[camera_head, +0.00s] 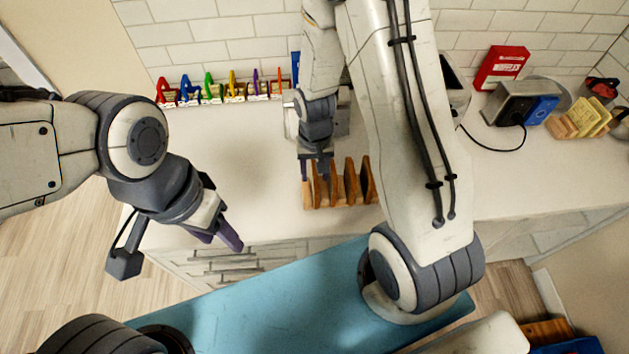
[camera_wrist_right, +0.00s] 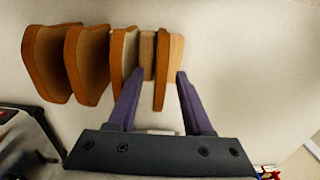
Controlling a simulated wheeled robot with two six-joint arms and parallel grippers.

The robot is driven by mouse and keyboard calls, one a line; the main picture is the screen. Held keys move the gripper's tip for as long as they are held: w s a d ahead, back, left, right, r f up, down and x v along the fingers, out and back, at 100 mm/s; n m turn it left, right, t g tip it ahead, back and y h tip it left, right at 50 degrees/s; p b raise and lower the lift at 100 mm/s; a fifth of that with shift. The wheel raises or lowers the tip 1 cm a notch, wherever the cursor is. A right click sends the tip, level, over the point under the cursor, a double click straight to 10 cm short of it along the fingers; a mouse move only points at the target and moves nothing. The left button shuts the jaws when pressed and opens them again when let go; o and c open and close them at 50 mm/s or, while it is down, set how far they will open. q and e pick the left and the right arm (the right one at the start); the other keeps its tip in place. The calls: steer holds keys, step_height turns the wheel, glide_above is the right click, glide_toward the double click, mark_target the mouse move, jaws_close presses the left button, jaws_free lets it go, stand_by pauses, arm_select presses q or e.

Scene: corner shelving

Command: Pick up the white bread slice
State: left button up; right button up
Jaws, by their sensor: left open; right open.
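Several bread slices with brown crusts (camera_head: 351,181) stand upright in a row in a wooden rack on the white counter. They also show in the right wrist view (camera_wrist_right: 92,65), with paler faces; I cannot tell which is the white bread slice. My right gripper (camera_head: 317,176) is open at the row's left end. In the right wrist view its fingers (camera_wrist_right: 159,72) are on either side of the end slice (camera_wrist_right: 160,85), and I cannot tell whether they touch it. My left gripper (camera_head: 222,238) is open and empty near the counter's front edge, away from the bread.
Coloured letter-shaped items (camera_head: 207,88) line the back wall. A grey toaster-like appliance (camera_head: 508,102), a red box (camera_head: 501,67) and yellow slices in a holder (camera_head: 580,118) stand at the right. The left part of the counter (camera_head: 220,145) is clear.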

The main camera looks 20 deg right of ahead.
jaws_close()
stand_by(1.4)
